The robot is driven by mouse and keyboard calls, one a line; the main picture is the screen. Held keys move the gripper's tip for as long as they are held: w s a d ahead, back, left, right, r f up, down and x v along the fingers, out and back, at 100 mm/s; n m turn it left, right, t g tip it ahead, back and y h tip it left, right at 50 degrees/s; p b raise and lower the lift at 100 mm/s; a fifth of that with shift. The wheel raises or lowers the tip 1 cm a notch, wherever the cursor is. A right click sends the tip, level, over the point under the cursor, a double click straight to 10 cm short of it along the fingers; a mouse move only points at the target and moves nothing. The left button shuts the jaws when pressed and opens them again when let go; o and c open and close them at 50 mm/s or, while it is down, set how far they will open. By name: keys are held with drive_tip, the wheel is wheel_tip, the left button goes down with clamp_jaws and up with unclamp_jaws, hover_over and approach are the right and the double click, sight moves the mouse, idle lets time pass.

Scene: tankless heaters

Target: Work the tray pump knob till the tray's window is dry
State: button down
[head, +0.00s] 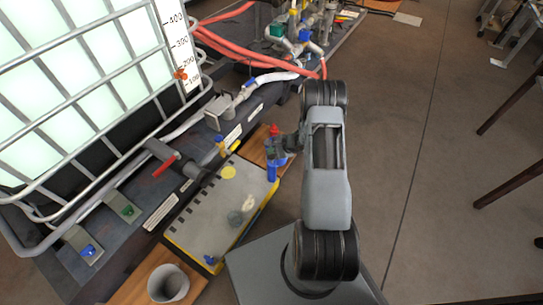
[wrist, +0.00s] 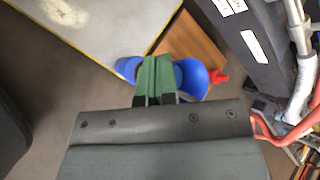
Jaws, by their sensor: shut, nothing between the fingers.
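The tray (head: 205,235) is a flat grey-topped unit with yellow edges and blue corner pieces, lying on the floor beside the caged tank. Its top also shows in the wrist view (wrist: 95,25). A blue fitting with a red top (head: 274,130), which may be the pump knob, stands at the tray's far right corner. In the wrist view the blue fitting (wrist: 196,78) is partly hidden behind my gripper (wrist: 157,62). The green fingers are shut and empty, over or beside the blue fitting; contact cannot be told. A row of dark marks runs along the tray's left edge; I cannot tell which part is the window.
The caged tank (head: 85,75) with a level scale stands at left. A red-handled valve (head: 165,166) and a yellow-and-blue valve (head: 222,144) stick out nearby. A grey cup (head: 168,284) stands on a wooden board. Red hoses (head: 240,52) run behind.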

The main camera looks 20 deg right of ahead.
sight(271, 156)
drive_tip(key=shift+f, duration=0.15)
drive_tip(key=shift+f+b, duration=0.35)
drive_tip(key=shift+b, duration=0.25)
drive_tip(key=shift+f+b, duration=1.6)
drive_tip(key=shift+b, duration=0.15)
idle(1.3)
drive_tip(key=shift+r, duration=0.15)
idle(0.4)
drive_tip(key=shift+r+p, duration=1.15)
drive_tip(key=shift+r, duration=0.75)
drive_tip(key=shift+r+p, duration=1.5)
drive_tip(key=shift+r, duration=1)
drive_tip(key=shift+w, duration=0.1)
